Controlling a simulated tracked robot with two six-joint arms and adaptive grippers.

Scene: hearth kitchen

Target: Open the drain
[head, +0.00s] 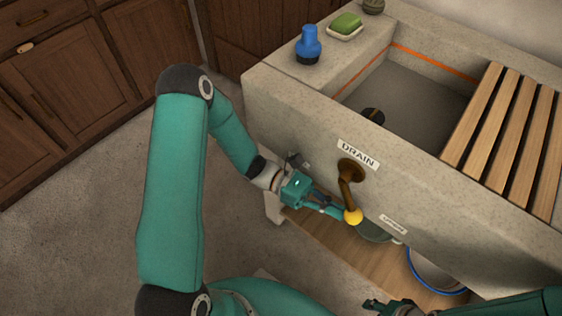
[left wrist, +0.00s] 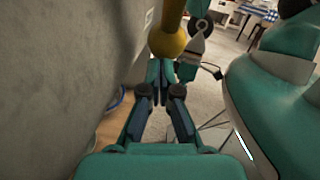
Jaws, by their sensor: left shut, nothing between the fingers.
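The drain lever (head: 346,193) is a brown handle on the front of the stone sink, below the DRAIN label (head: 358,154). It hangs down and ends in a yellow ball knob (head: 353,217). My left gripper (head: 338,211) is shut and empty, with its fingertips close to the left side of the knob. In the left wrist view the shut fingertips (left wrist: 160,68) lie just short of the yellow knob (left wrist: 168,43); I cannot tell whether they touch. A dark round drain fitting (head: 373,115) shows in the basin. My right gripper (head: 375,305) is low at the bottom edge, its fingers unclear.
A slatted wooden rack (head: 487,113) covers the basin's right part. A blue bottle (head: 308,45) and green soap (head: 345,24) stand on the ledge. Below the sink is a wooden shelf (head: 350,263) with a blue-rimmed bowl (head: 437,289). Floor at left is clear.

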